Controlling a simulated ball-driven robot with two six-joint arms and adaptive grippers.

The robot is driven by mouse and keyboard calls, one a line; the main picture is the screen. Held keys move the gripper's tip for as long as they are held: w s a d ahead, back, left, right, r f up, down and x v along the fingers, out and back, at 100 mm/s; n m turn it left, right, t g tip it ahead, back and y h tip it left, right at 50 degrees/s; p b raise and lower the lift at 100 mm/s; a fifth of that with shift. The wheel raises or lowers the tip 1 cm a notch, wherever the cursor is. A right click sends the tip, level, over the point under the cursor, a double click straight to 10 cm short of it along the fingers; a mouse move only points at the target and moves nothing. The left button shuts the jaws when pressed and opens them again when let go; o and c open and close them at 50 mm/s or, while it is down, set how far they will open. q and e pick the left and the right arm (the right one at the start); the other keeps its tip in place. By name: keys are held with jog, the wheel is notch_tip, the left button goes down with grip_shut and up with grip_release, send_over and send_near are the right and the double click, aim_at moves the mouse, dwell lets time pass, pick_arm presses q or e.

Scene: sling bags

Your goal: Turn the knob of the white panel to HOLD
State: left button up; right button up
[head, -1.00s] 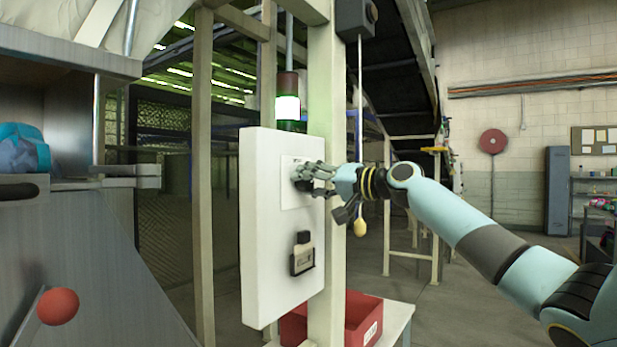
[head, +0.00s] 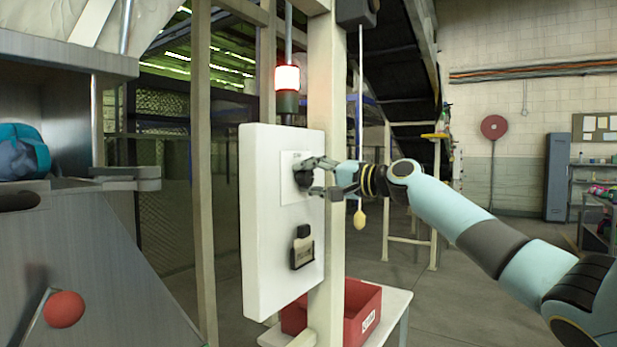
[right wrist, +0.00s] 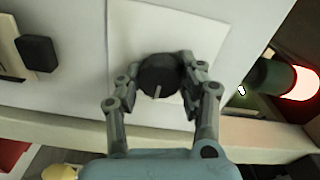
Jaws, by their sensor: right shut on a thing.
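The white panel (head: 262,225) is mounted on a pale post. Its dark round knob (head: 303,178) sits on a white plate on the upper part of the panel. The knob shows more fully in the right wrist view (right wrist: 160,76), with a pale pointer line on its face. Label words such as HOLD cannot be read. My right gripper (head: 312,177) is shut on the knob, a finger on each side; it also shows in the right wrist view (right wrist: 158,85). My left gripper is not in view.
A black switch box (head: 302,247) sits lower on the panel. A stack light (head: 287,90) behind the panel glows red. A yellow pull handle (head: 360,221) hangs right of the post. A red bin (head: 362,308) stands on a white table below. A red ball knob (head: 64,309) is at lower left.

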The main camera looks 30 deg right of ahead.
jog(key=o, duration=1.2)
jog(key=shift+d, duration=0.1)
jog(key=shift+c, duration=0.2)
jog(key=v, duration=0.7)
jog(key=shift+s, duration=0.25)
jog(key=shift+d, duration=0.1)
